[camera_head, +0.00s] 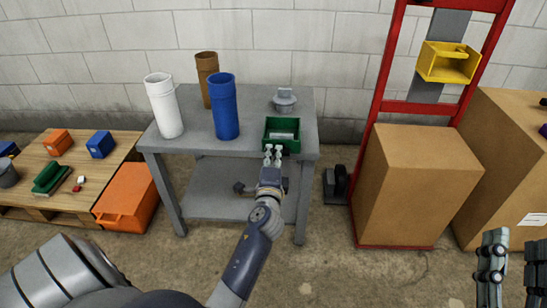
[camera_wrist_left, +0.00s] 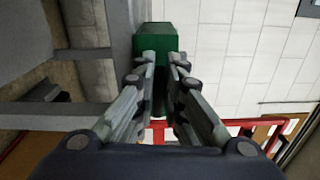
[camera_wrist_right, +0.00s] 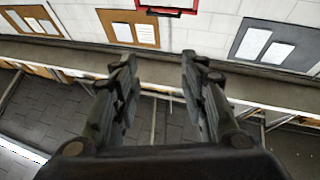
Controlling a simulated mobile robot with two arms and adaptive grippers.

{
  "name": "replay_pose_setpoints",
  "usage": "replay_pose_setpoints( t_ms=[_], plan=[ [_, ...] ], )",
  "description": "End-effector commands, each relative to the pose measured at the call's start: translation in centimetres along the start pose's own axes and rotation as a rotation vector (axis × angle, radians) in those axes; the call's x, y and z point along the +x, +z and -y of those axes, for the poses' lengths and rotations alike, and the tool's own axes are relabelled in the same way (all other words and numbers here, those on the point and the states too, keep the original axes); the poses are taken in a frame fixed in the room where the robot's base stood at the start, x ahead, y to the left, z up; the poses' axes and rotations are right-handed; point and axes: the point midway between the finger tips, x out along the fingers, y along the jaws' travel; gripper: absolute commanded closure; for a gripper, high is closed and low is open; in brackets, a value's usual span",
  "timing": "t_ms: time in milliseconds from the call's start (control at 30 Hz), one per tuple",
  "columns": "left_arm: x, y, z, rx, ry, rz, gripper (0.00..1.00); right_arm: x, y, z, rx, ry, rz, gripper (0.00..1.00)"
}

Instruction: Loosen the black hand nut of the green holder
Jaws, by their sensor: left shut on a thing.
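The green holder (camera_head: 281,135) is an open-topped box on the grey table's front right corner. It also shows in the left wrist view (camera_wrist_left: 161,38), straight ahead of the fingertips. My left gripper (camera_head: 273,154) reaches the holder's near side, its fingers close together on a small part there. That part sits where the black hand nut would be, but the fingers hide it in both views. The left fingers also show in the left wrist view (camera_wrist_left: 161,62). My right gripper (camera_wrist_right: 158,62) is open and empty, far from the holder; it shows at the head view's lower right (camera_head: 512,245).
The grey table (camera_head: 250,152) also bears white (camera_head: 164,105), brown (camera_head: 207,78) and blue (camera_head: 224,107) cylinders and a grey lidded piece (camera_head: 285,100). A red frame (camera_head: 376,110) with a yellow holder (camera_head: 447,62) and a cardboard box (camera_head: 418,180) stands right. A pallet (camera_head: 105,152) is left.

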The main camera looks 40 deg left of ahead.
Motion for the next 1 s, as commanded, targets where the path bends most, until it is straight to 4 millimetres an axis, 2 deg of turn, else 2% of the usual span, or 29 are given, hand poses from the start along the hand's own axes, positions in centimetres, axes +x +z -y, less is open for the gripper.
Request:
replay_pose_setpoints(
  t_ms=[300, 767, 800, 867, 1000],
  plan=[
    [-0.1, 0.0, -0.4, -0.084, 0.004, 0.001, 1.00, -0.2, -2.6, 0.3, 0.006, -0.006, -0.138, 0.60],
    [-0.1, 0.0, -0.4, -0.095, 0.005, 0.001, 1.00, -0.3, -3.0, 0.3, 0.006, -0.006, -0.155, 0.60],
    [-0.1, 0.0, -0.4, -0.095, 0.005, 0.001, 0.83, -0.3, -3.0, 0.3, 0.006, -0.006, -0.155, 0.60],
    [-0.1, 0.0, -0.4, -0.095, 0.004, 0.001, 0.70, -0.3, -3.0, 0.3, 0.006, -0.006, -0.155, 0.60],
    [0.0, 0.0, -0.3, -0.094, 0.003, 0.001, 0.70, -0.3, -2.9, 0.3, 0.006, -0.006, -0.154, 0.60]
  ],
)
